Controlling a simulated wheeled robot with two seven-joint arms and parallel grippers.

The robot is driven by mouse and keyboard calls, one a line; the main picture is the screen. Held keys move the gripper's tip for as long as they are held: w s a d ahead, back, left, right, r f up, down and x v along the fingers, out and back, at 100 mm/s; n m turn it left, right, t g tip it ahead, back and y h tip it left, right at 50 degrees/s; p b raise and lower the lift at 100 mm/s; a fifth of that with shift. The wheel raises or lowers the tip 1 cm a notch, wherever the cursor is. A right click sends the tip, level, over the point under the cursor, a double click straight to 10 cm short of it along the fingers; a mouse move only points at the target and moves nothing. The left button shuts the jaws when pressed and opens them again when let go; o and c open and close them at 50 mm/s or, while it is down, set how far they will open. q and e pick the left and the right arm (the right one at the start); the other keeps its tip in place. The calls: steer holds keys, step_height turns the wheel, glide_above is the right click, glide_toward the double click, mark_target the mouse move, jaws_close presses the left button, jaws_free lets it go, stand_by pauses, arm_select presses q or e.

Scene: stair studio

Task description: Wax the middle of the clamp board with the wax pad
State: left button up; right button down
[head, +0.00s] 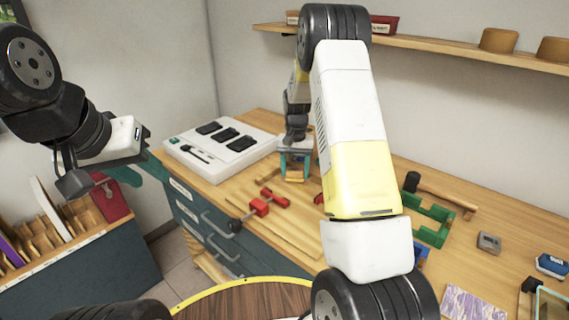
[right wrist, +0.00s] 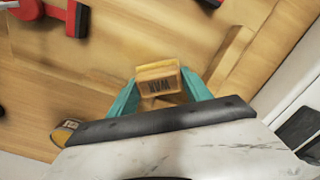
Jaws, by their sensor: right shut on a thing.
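The wax pad (right wrist: 157,82), a tan block marked WAX, sits between the teal fingers of my right gripper (right wrist: 160,98) in the right wrist view. In the head view my right gripper (head: 295,160) is shut on it, above the far part of the clamp board (head: 290,228). The pale wooden board lies on the bench, with a red clamp (head: 262,206) at its left side. The clamp also shows in the right wrist view (right wrist: 75,18). I cannot tell whether the pad touches the board. My left gripper (head: 140,170) is empty, its teal fingers apart, left of the bench.
A white control box (head: 222,148) stands left of my right gripper. A green frame (head: 432,222), a grey block (head: 489,243) and a patterned sheet (head: 472,303) lie on the bench at right. A wall shelf (head: 450,50) hangs behind. A round table (head: 245,300) is in front.

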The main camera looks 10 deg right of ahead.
steer(key=shift+r, duration=2.75)
steer(key=shift+r, duration=1.5)
glide_above(290, 194)
steer(key=f, duration=0.1)
steer(key=shift+s+f, duration=0.15)
steer(key=shift+f, duration=3)
steer(key=shift+f, duration=1)
